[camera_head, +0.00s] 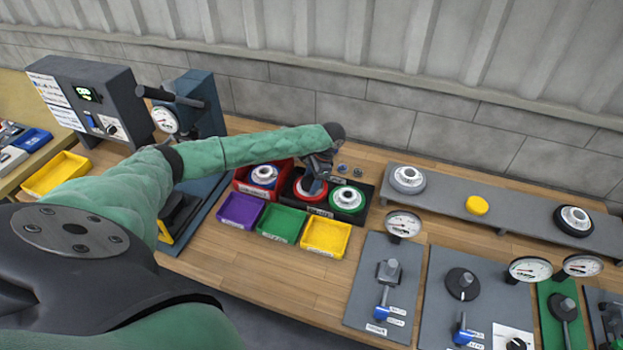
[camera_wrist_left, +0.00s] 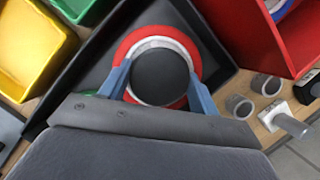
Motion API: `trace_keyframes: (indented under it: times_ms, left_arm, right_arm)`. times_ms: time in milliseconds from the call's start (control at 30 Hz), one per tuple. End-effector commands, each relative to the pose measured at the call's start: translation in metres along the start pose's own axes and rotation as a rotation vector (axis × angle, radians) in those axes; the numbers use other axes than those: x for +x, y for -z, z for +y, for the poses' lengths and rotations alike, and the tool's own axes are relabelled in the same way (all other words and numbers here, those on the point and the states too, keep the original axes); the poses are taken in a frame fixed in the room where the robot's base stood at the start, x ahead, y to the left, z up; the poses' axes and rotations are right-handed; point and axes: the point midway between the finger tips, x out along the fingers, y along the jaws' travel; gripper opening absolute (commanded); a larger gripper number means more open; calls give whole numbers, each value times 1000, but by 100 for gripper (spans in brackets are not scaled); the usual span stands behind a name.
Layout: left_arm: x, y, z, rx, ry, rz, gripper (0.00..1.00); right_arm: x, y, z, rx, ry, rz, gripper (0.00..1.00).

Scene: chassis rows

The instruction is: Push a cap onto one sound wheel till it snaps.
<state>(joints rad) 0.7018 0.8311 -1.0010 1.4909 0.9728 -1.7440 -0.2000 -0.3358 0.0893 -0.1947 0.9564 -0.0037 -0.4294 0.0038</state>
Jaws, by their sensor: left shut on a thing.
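My left gripper (camera_head: 316,186) is over a red wheel (camera_head: 298,188) in a black tray (camera_head: 372,192). In the left wrist view, its two blue fingers (camera_wrist_left: 160,82) are closed on the sides of a dark round cap (camera_wrist_left: 160,76). The cap lies over the middle of the red wheel (camera_wrist_left: 130,46), inside a pale ring; I cannot tell whether it touches or is seated. A green wheel (camera_head: 348,198) with a bare metal hub sits beside it in the tray. A blue wheel (camera_head: 264,174) lies in the red bin (camera_head: 245,188). My right gripper is not in view.
Purple (camera_head: 240,211), green (camera_head: 279,225) and yellow (camera_head: 326,237) bins stand before the tray. Two small grey cylinders (camera_wrist_left: 238,105) stand near it. A shelf (camera_head: 445,204) at right bears a grey wheel (camera_head: 407,179), yellow disc (camera_head: 477,205) and black wheel (camera_head: 574,220). Gauge panels (camera_head: 375,262) stand front right.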

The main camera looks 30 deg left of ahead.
Motion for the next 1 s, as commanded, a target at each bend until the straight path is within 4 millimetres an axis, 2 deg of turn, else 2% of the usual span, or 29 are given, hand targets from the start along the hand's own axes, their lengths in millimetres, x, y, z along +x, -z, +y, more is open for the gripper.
trace_keyframes:
  times_ms: [800,833,933,1000]
  left_arm:
    - [6,1,1,1,-2,-2,37]
    - [6,2,1,1,-2,-2,64]
    - [7,2,1,1,-2,-2,83]
    - [7,1,1,1,-2,-2,87]
  right_arm:
    - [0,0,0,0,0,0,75]
    - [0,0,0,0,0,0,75]
    - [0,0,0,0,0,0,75]
    - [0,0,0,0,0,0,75]
